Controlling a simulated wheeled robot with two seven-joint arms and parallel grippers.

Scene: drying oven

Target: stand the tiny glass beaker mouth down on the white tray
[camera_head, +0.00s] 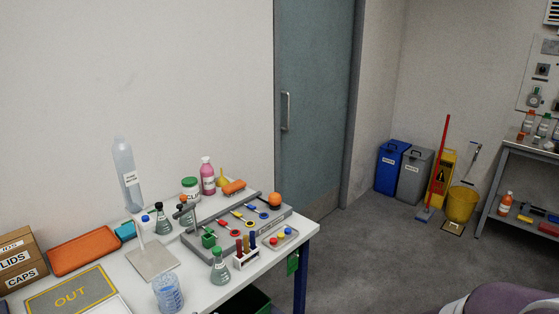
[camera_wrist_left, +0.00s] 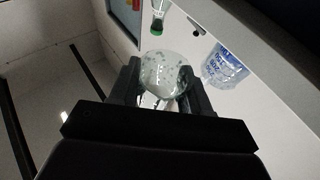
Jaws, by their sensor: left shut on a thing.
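In the left wrist view my left gripper (camera_wrist_left: 160,76) is shut on a clear round glass vessel (camera_wrist_left: 163,68), which looks like the tiny beaker. Its wall sits between the two dark fingers, and pale specks show through it. I cannot tell which way its mouth points. In the head view neither gripper nor the held beaker shows. A pale flat corner (camera_head: 108,305) at the bottom edge of the head view may be the white tray; most of it is cut off. My right gripper is in no view.
A clear container with blue markings (camera_head: 168,293) stands at the table's front; it also shows in the wrist view (camera_wrist_left: 225,66), right of the gripper. A green-capped flask (camera_head: 219,267), a grey rack (camera_head: 205,240) and an OUT mat (camera_head: 70,292) are on the table.

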